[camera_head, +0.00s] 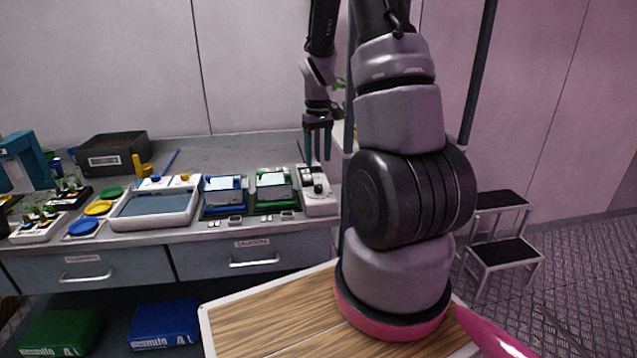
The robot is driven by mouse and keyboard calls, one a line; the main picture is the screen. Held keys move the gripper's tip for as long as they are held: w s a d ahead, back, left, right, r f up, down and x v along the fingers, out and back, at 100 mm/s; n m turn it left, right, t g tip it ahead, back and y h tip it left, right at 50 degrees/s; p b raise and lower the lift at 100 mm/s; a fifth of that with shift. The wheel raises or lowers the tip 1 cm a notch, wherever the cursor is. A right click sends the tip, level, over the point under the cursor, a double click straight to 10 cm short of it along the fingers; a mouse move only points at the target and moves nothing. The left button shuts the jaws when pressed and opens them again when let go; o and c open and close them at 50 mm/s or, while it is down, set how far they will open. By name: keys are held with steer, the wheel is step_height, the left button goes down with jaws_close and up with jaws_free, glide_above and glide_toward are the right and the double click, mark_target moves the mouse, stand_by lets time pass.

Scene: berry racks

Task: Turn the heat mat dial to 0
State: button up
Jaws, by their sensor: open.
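My gripper (318,157) hangs with its teal fingers pointing down and apart, with nothing visible between them. It is above the right end of the bench, over a small white unit (323,207) with dark round knob-like parts (318,187). This unit may carry the heat mat dial, but I cannot tell for sure. The fingers look apart from it. Any dial marks are too small to read. A wide white tray-like unit (123,222) with a grey-blue top stands further left, with small blue and yellow parts at its back edge.
A blue case (224,196) and a green case (274,188) stand left of the white unit. Coloured discs (98,208) and plant racks (38,222) are at the left. A black bin (112,154) stands behind. A step stool (500,250) is at the right. The bench's back middle is mostly clear.

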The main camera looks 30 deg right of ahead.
mark_target(318, 186)
step_height(318, 186, down, 9)
steer(key=shift+f, duration=0.1)
stand_by(0.3)
jaws_close()
